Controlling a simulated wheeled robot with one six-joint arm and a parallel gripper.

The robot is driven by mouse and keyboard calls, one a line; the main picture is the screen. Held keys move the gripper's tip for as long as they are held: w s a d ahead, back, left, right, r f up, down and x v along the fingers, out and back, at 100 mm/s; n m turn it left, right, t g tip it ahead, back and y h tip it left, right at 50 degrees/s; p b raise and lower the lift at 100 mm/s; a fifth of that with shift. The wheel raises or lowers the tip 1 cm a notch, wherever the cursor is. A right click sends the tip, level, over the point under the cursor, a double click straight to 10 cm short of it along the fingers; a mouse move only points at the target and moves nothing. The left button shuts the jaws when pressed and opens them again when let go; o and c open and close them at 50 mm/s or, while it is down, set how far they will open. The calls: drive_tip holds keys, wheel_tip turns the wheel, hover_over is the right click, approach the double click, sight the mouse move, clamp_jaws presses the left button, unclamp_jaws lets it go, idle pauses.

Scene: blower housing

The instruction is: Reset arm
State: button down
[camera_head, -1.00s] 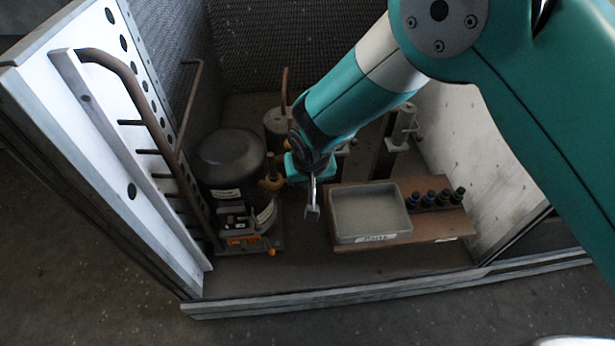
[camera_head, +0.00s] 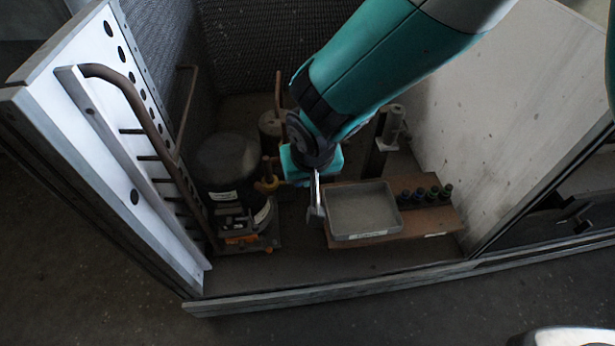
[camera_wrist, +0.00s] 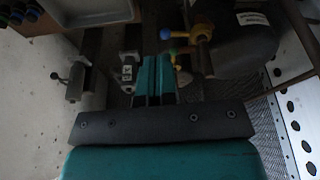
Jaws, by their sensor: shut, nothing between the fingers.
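My gripper (camera_head: 316,206) hangs inside the open blower housing (camera_head: 330,292) in the head view, at the end of my teal arm. Its tip shows just left of the grey tray (camera_head: 362,236); contact cannot be told from this angle. In the wrist view its two teal fingers (camera_wrist: 155,78) lie close together, shut with nothing between them.
A white perforated panel (camera_head: 120,165) with a copper pipe (camera_head: 140,108) bounds the left side.

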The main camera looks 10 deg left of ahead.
drive_tip(key=shift+d+r, duration=0.1)
drive_tip(key=shift+r, duration=0.1)
idle(0.4)
drive_tip(key=s+d+r+g+y, duration=0.15)
drive_tip(key=s+d+r, duration=0.25)
drive_tip(key=d+r, duration=0.9)
drive_tip(key=s+d+r+n+g+y, duration=0.1)
drive_tip(key=s+d+r+n+g, duration=0.15)
drive_tip(key=s+d+r, duration=0.8)
wheel_tip(320, 180, up, 16)
drive_tip(key=a+p, duration=0.2)
drive_tip(key=p, duration=1.6)
drive_tip(key=shift+s+a+t, duration=0.25)
drive_tip(key=shift+s+t, duration=0.15)
drive_tip(key=shift+s, duration=0.05)
